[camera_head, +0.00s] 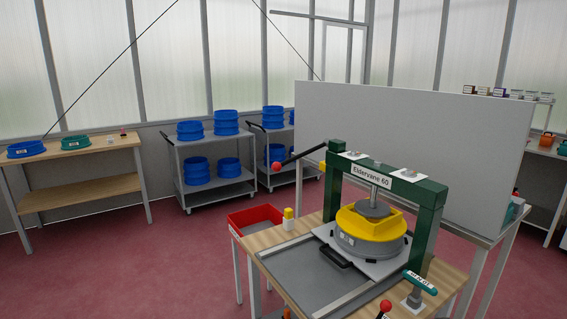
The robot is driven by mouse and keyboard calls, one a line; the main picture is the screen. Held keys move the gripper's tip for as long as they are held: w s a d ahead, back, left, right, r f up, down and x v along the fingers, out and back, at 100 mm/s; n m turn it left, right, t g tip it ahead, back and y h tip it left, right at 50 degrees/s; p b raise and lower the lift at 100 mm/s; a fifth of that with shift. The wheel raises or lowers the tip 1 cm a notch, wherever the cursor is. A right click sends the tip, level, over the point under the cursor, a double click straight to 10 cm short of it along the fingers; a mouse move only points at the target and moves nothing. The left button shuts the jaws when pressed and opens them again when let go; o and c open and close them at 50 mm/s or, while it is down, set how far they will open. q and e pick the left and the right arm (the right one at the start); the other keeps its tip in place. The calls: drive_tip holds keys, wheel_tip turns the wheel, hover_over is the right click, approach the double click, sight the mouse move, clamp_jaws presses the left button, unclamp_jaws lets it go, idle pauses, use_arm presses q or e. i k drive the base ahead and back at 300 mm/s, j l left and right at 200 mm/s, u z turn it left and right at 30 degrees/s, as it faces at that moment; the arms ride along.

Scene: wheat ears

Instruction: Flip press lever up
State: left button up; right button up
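The green press (432,208) labelled "Eldervane 60" stands on a wooden-topped bench (283,236). A black lever (303,155) with a red ball knob (276,166) sticks out left from the press's upper left side. It lies near level, with the knob end slightly lower. A yellow ring (354,226) on a grey round sieve (358,243) sits under the press's round plate (373,208). A second red knob (386,305) shows at the bottom edge, its base cut off. Neither of my grippers is in view.
A red bin (255,217) and a small yellow-capped bottle (289,218) are left of the press. A large grey panel (430,140) stands behind. Carts with blue tubs (196,130) are farther back; red floor is open at left.

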sight(276, 167)
drive_tip(key=k+l, duration=0.15)
drive_tip(key=l, duration=0.2)
drive_tip(key=k+l, duration=0.15)
drive_tip(key=l, duration=0.2)
drive_tip(key=i+j+u, duration=0.15)
drive_tip(key=i+j, duration=0.4)
drive_tip(key=i+j+u, duration=0.2)
drive_tip(key=i+j, duration=0.25)
drive_tip(key=i, duration=0.25)
